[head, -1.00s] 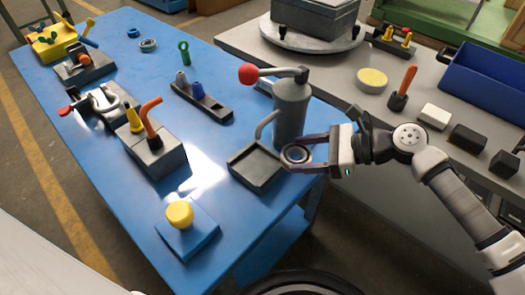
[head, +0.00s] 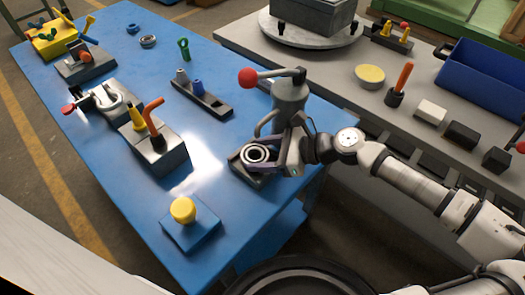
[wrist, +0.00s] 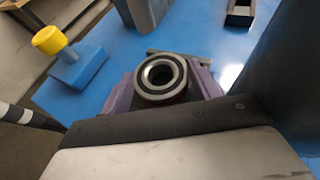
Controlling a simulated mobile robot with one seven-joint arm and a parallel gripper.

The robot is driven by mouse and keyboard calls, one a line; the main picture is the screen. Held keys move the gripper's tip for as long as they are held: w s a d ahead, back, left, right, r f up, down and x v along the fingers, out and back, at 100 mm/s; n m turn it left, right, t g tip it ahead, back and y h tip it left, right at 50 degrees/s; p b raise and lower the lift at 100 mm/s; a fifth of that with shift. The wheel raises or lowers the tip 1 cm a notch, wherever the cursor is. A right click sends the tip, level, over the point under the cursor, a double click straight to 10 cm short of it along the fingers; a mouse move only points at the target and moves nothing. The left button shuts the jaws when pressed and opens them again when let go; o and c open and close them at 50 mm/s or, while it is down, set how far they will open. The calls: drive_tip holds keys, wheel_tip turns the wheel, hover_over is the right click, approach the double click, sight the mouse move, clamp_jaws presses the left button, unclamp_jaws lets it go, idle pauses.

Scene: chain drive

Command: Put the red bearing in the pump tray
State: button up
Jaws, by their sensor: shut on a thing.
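My gripper (head: 258,153) is shut on a round bearing (wrist: 162,76), holding it between two purple-grey fingers. The pump tray (head: 238,164) is a dark, shallow square tray in front of the grey pump (head: 289,97). The bearing is above the tray and hides much of it; I cannot tell whether they touch. In the wrist view a grey edge, probably of the tray, shows behind the bearing.
The pump's handle with a red knob (head: 249,77) and its spout rise close beside my gripper. A yellow button on a blue base (head: 191,230) stands at the front. A blue ring (head: 133,29) and a grey ring (head: 148,41) lie at the far end. Open blue tabletop lies left of the tray.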

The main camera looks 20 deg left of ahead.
drive_tip(key=shift+f, duration=0.1)
drive_tip(key=o, duration=1)
drive_tip(key=shift+o, duration=0.2)
drive_tip(key=shift+d, duration=0.1)
drive_tip(key=b+v, duration=0.2)
drive_tip(key=v, duration=1)
drive_tip(key=shift+s, duration=0.1)
